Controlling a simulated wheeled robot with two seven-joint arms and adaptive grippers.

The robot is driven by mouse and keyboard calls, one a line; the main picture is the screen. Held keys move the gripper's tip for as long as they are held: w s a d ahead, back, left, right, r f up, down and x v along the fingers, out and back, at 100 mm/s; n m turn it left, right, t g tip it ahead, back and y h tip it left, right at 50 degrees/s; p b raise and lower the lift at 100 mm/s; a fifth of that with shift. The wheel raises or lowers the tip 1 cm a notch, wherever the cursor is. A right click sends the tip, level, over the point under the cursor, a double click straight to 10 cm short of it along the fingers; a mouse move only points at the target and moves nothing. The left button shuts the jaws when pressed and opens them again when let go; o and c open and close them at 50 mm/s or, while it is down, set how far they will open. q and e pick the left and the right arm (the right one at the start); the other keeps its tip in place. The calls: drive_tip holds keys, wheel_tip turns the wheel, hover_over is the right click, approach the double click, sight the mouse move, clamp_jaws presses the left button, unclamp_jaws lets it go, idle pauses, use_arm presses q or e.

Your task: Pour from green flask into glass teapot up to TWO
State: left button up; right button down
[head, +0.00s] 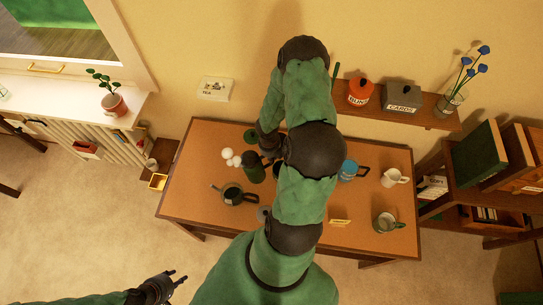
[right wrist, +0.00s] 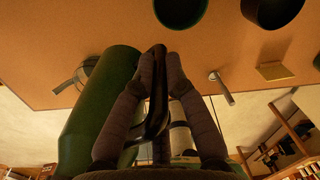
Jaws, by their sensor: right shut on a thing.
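The green flask (head: 255,173) is beside my right gripper (head: 270,151), over the left half of the desk. In the right wrist view, the right gripper (right wrist: 157,85) is shut on a dark handle beside the green flask (right wrist: 95,115). The glass teapot (head: 233,195), dark inside, stands on the desk just in front of the flask, its spout to the left. I cannot tell the liquid level or any marks on it. My left gripper (head: 172,286) is open and empty, low at the left, away from the desk. My right arm hides the desk's middle.
On the desk (head: 300,236) are a blue mug (head: 348,171), a white jug (head: 391,177), a grey-green mug (head: 384,222), a yellow card (head: 340,221) and white balls (head: 228,155). A wall shelf (head: 430,119) is behind, a bookcase (head: 455,185) at the right.

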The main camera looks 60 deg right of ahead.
sight(266, 166)
drive_tip(key=f+b, duration=0.1)
drive_tip(key=f, duration=0.1)
drive_tip(key=f+b, duration=0.1)
drive_tip(key=b, duration=0.1)
drive_tip(key=f+b, duration=0.2)
drive_tip(key=shift+w+d+f, duration=0.2)
drive_tip(key=shift+d+f, duration=0.1)
drive_tip(key=shift+d, duration=0.05)
drive_tip(key=shift+a+f+b, duration=0.1)
drive_tip(key=shift+f+b, duration=0.4)
drive_tip(key=shift+b, duration=0.15)
drive_tip(key=b, duration=0.2)
drive_tip(key=a+h+b, duration=0.1)
drive_tip(key=b, duration=0.1)
drive_tip(key=w+a+g+h+b, duration=0.1)
drive_tip(key=b, duration=0.1)
drive_tip(key=shift+w+f+b, duration=0.1)
drive_tip(key=shift+f+b, duration=0.15)
drive_tip(key=shift+b, duration=0.15)
drive_tip(key=shift+a+r+g+h+b, duration=0.15)
drive_tip(key=shift+r+g+h+b, duration=0.15)
drive_tip(key=shift+h+b, duration=0.25)
drive_tip(key=shift+r, duration=0.1)
